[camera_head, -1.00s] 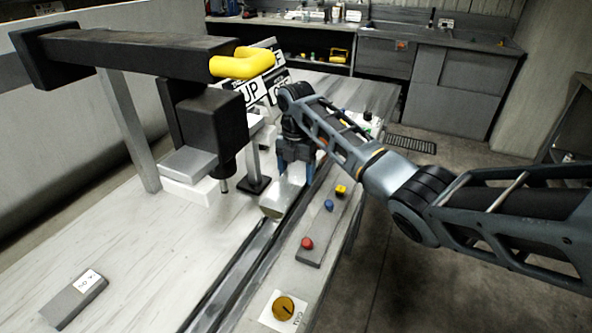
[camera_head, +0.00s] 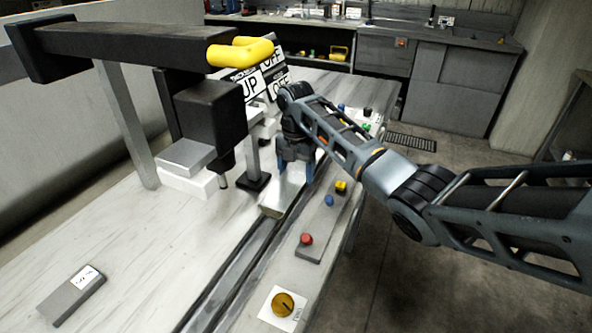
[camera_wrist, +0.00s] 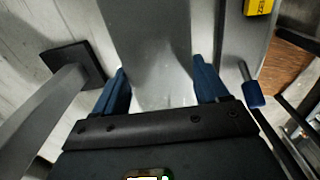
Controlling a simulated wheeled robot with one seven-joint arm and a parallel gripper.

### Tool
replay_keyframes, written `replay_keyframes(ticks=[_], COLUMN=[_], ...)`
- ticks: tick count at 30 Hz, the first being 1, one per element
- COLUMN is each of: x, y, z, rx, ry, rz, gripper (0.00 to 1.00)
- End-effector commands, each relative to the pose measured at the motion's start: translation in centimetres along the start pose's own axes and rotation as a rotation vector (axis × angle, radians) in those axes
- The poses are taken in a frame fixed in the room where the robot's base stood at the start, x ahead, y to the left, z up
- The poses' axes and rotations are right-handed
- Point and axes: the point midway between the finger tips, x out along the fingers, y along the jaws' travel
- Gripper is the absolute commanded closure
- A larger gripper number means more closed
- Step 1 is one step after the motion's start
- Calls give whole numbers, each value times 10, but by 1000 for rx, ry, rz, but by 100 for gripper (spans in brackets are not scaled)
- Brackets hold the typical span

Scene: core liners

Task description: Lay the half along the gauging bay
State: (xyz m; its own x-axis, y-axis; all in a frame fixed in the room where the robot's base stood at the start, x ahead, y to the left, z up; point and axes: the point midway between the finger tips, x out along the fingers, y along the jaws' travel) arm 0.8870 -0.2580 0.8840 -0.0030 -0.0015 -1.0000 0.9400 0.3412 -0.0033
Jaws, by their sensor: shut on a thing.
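The half, a pale grey metallic length (camera_head: 282,197), lies under my gripper (camera_head: 295,172) with its near end by the dark rails. My gripper points down and is shut on it, one blue finger on each side. In the wrist view the half (camera_wrist: 150,45) runs up between the fingers of my gripper (camera_wrist: 160,82). A long channel between dark rails (camera_head: 236,272) runs along the table toward the front; I cannot tell whether this is the gauging bay. I cannot tell whether the half touches the surface below it.
A black press-like stand (camera_head: 215,115) with a yellow handle (camera_head: 241,52) stands close to the left. A yellow knob (camera_head: 283,305) is at the front. A grey labelled block (camera_head: 72,296) lies front left.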

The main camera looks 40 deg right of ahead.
Motion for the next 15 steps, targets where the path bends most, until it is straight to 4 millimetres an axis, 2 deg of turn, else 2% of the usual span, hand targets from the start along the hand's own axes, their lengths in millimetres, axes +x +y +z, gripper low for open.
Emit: replay_keyframes(ticks=[4, 5, 12, 15], x=[1, 1, 2, 2], y=[0, 1, 0, 0], z=[1, 1, 0, 0], rx=[0, 0, 0, 0], ry=[-2, -2, -1, 0], rz=[2, 2, 1, 1], gripper=[93, 25, 2, 0])
